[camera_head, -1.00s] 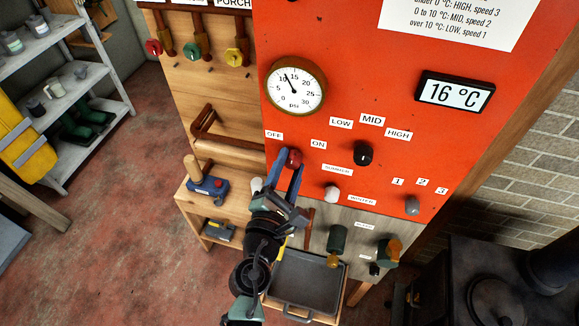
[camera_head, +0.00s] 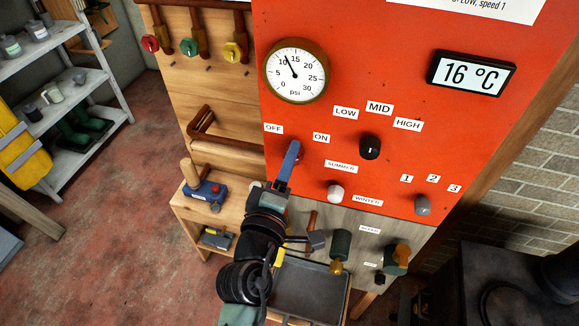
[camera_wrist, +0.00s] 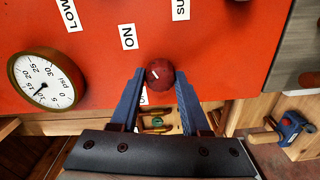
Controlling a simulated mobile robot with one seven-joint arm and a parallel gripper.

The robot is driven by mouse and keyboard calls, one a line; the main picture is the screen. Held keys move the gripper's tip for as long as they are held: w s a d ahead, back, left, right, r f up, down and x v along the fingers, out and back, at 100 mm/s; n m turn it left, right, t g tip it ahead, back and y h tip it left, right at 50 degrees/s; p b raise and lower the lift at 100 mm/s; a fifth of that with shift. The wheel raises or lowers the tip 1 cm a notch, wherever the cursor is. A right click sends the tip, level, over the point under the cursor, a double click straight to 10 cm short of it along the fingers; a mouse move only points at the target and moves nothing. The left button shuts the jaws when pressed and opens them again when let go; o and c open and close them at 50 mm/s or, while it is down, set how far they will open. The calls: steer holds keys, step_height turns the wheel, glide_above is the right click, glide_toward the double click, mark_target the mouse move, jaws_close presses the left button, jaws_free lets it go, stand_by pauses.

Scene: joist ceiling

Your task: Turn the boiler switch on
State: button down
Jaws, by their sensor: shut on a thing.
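The boiler switch is a round red knob (camera_wrist: 160,75) on the red panel (camera_head: 400,60), between the OFF label (camera_head: 273,128) and the ON label (camera_head: 321,138). In the wrist view it sits between my two blue fingertips, with a small white mark on its face. My gripper (camera_wrist: 161,82) is shut on the knob. In the head view my gripper (camera_head: 290,158) is seen edge-on, and its finger hides most of the knob. The ON label (camera_wrist: 128,37) is clear in the wrist view; a finger covers most of the OFF label.
A black knob (camera_head: 370,147), a white knob (camera_head: 335,193) and a grey knob (camera_head: 423,205) sit to the right. A pressure gauge (camera_head: 296,71) and a 16 °C display (camera_head: 471,73) are above. A dark stove (camera_head: 510,290) stands at lower right.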

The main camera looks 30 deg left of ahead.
steer(key=m+b, duration=0.3)
steer(key=m, duration=0.2)
steer(key=shift+b, duration=0.3)
steer(key=shift+m, duration=0.4)
steer(key=shift+c, duration=1.9)
jaws_free()
steer(key=shift+s, duration=0.15)
steer(key=b+v, duration=0.3)
steer(key=v, duration=0.9)
steer(key=shift+s+d+b, duration=0.15)
steer(key=shift+s+b, duration=0.15)
